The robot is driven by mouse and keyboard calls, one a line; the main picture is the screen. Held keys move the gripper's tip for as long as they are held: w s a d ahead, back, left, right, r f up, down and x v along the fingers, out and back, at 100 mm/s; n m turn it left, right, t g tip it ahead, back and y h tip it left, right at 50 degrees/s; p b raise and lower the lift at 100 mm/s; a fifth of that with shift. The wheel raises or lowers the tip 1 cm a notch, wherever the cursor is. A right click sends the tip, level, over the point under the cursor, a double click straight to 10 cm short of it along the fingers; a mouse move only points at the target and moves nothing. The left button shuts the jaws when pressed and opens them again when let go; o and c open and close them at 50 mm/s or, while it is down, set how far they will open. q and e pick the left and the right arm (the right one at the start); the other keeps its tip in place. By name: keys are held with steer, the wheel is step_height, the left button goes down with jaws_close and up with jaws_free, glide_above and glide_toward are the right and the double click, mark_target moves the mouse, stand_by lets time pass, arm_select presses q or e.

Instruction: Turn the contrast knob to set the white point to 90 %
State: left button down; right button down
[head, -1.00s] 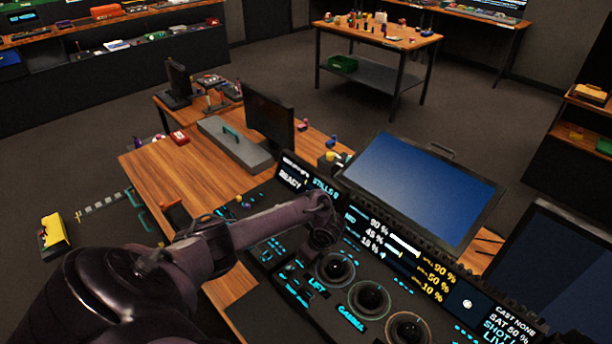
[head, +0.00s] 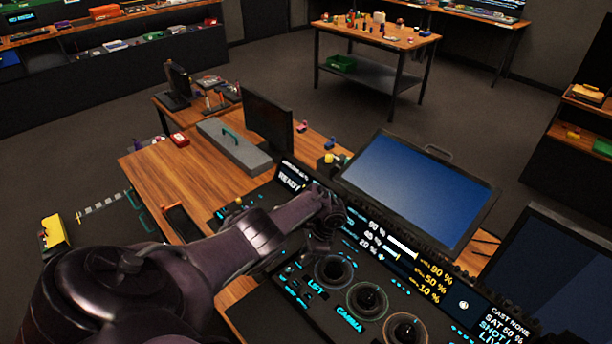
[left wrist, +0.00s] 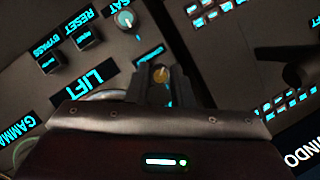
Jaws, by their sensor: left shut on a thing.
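The dark trackball panel (head: 262,316) lies in front of me. In the head view my left arm reaches over it from the left, and my left gripper (head: 320,238) is at its upper left part, below the display strip. In the left wrist view my left gripper (left wrist: 162,84) is shut on a small knob with a tan top, the contrast knob (left wrist: 161,73); a cyan label beside it is partly hidden. The display strip (head: 405,258) shows white figures, the top one looking like 90 %, and yellow figures 90 %, 50 % and 10 %. My right gripper is not in view.
Three trackballs (head: 367,300) sit right of the gripper. A SAT knob (left wrist: 125,20) and BYPASS and RESET buttons (left wrist: 88,36) are near it. A blue-screened monitor (head: 415,190) stands behind the panel. A grey case (head: 234,146) lies on the wooden desk (head: 160,178).

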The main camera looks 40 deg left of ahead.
arm_select(q)
steer(key=shift+n, duration=0.4)
steer(key=c, duration=1.3)
jaws_free()
steer(key=shift+r, duration=0.1)
steer(key=p+v, duration=0.2)
steer(key=v, duration=0.5)
steer(key=shift+w+r, duration=0.2)
steer(key=shift+r, duration=0.15)
